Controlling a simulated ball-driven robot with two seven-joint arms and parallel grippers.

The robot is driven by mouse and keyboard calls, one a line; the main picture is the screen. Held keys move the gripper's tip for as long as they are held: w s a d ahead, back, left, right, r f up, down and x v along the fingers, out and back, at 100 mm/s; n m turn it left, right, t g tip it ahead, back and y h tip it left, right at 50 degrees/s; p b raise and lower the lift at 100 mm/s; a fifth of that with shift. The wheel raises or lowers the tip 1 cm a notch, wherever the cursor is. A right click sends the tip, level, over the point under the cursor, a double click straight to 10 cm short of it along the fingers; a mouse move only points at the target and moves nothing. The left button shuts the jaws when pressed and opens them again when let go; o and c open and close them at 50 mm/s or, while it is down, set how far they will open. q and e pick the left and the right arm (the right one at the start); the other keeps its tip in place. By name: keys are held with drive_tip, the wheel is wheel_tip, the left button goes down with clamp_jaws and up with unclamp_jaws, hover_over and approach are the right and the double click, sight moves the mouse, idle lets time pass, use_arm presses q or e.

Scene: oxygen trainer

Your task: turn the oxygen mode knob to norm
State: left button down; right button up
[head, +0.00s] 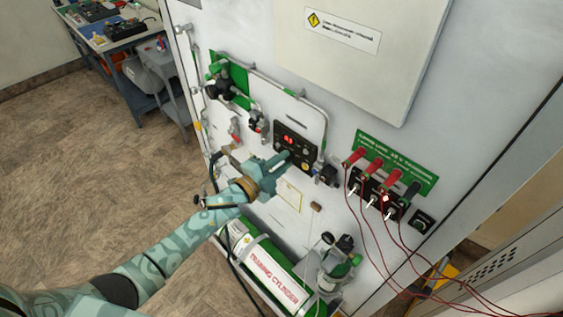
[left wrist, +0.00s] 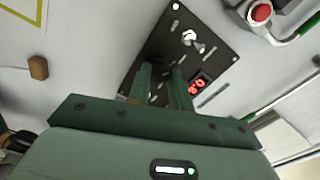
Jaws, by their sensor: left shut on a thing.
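The black oxygen panel (head: 310,146) is on the white wall of the trainer, with a lit red display (head: 289,140). My left gripper (head: 286,157) reaches its lower part from the left. In the left wrist view, the panel (left wrist: 222,52) lies tilted beyond my fingers, with the red display (left wrist: 200,84) and a silver toggle switch (left wrist: 190,37). My left gripper (left wrist: 163,82) is shut on a small control at the panel, apparently the mode knob. The fingers hide the knob, and its setting and labels cannot be read. My right gripper is not in view.
A green training cylinder (head: 262,265) and a regulator (head: 338,262) are below. Pipes and valves (head: 222,82) sit at the upper left. The floor at left is open.

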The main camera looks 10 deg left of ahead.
use_arm(q)
drive_tip(key=c, duration=1.3)
unclamp_jaws()
drive_tip(key=shift+o, duration=0.2)
drive_tip(key=shift+a, duration=0.1)
drive_tip(key=b+v, duration=0.2)
drive_tip(key=v, duration=1.4)
drive_tip(key=shift+s, duration=0.1)
